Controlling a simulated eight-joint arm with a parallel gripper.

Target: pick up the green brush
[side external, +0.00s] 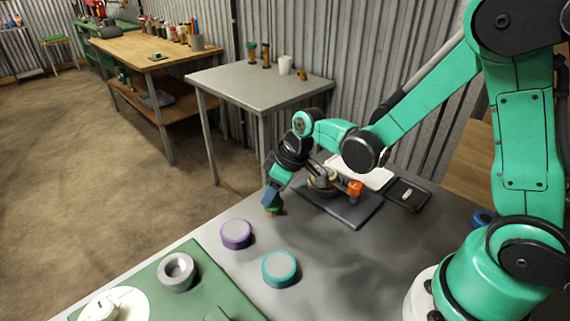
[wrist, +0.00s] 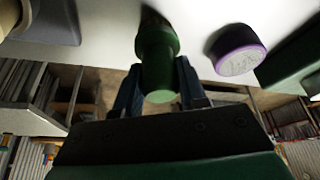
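The green brush (wrist: 158,62) is in the wrist view, a dark green rounded body reaching from the pale table toward my gripper. My gripper (wrist: 160,82) has one dark blue finger on each side of it, very close to its sides. I cannot tell whether both fingers press on it. In the side external view my gripper (side external: 272,196) points down, low over the grey table. A small green and brownish part of the brush (side external: 275,210) shows under the fingertips, at the table surface. The rest of it is hidden by the fingers.
A purple-rimmed disc (side external: 236,234) and a teal-rimmed disc (side external: 279,268) lie near my gripper. A grey ring (side external: 178,272) sits on a green board (side external: 215,290). A dark tray (side external: 345,212) with a round part and an orange block (side external: 355,188) stands behind right.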

